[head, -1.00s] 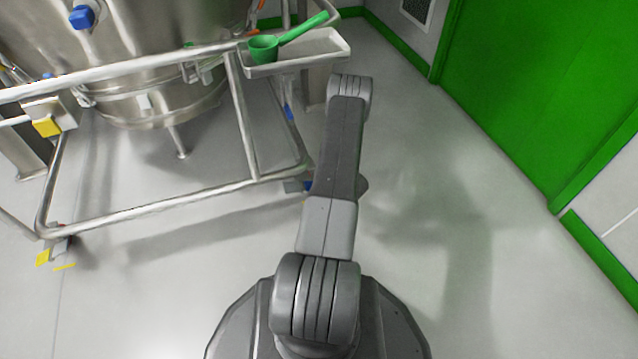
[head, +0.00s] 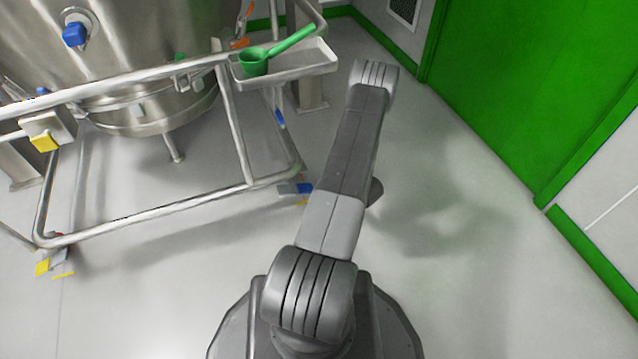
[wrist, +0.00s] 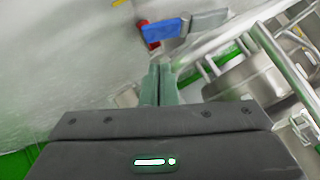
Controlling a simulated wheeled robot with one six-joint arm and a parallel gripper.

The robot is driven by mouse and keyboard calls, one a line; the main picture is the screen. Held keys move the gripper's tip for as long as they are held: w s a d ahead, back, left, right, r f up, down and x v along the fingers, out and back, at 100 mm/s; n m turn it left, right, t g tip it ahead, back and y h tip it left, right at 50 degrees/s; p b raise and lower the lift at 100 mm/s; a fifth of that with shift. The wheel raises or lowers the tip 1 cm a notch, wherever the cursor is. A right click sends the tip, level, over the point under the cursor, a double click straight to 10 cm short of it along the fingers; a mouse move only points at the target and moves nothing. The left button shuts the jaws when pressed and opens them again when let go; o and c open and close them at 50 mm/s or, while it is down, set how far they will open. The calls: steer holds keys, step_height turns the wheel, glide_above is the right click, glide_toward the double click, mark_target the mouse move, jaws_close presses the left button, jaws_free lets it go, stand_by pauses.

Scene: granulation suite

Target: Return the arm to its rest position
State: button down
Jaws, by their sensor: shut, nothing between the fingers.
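My arm (head: 346,165) reaches forward and a little right over the open floor in the head view, its far joint close to the right end of a small tray. My gripper is out of sight there. In the wrist view my gripper (wrist: 161,70) has its two fingers together, with nothing held between them. Floor and metal frame parts show beyond the fingertips.
A steel vessel (head: 130,60) stands at the left inside a tubular frame (head: 150,213) on casters. A white tray (head: 290,76) on the frame holds a green scoop (head: 255,64). A green door (head: 530,80) is at the right. The floor between is clear.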

mark_target(306, 185)
steer(key=v, duration=0.3)
steer(key=shift+w+a+f, duration=0.1)
steer(key=shift+a+f, duration=0.05)
steer(key=b+x, duration=0.4)
steer(key=x, duration=0.9)
steer(key=shift+w+a+f+b, duration=0.15)
steer(key=shift+f+b, duration=0.05)
steer(key=shift+b, duration=0.1)
steer(key=shift+r, duration=0.1)
